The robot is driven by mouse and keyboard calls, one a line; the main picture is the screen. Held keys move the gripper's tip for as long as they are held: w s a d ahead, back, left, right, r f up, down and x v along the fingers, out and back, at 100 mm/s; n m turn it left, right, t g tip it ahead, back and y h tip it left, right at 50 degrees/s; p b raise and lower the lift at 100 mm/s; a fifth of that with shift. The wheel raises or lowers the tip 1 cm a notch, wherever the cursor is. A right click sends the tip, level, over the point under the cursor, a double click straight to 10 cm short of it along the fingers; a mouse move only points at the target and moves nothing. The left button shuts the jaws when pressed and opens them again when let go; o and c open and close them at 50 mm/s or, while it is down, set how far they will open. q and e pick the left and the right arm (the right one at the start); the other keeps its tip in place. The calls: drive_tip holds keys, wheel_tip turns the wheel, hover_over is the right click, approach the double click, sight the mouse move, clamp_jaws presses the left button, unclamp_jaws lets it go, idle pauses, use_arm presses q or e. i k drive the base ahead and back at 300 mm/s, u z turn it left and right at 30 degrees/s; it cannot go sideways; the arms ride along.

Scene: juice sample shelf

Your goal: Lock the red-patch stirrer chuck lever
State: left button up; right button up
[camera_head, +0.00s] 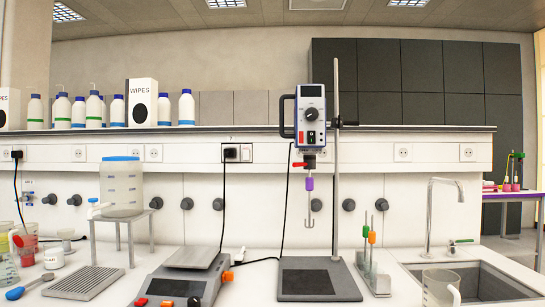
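The overhead stirrer (311,104) is clamped to an upright metal rod (337,190) above a dark base plate (305,280). Its grey front has a dial and a red patch (301,137) low on the left. Under the head is the dark chuck (310,161), with a small red lever (299,165) sticking out to the left, roughly level. Whether the chuck grips the shaft cannot be told. Neither of my grippers is in view.
A balance (180,280) stands left of the stirrer base. A stand of stirring shafts (371,262) with green and orange collars is to the right, beside a beaker (440,287) and the sink (482,283). A shelf (200,130) with bottles runs behind.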

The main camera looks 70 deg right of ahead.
sight(309, 160)
drive_tip(key=i, duration=2.5)
drive_tip(key=z, duration=3.25)
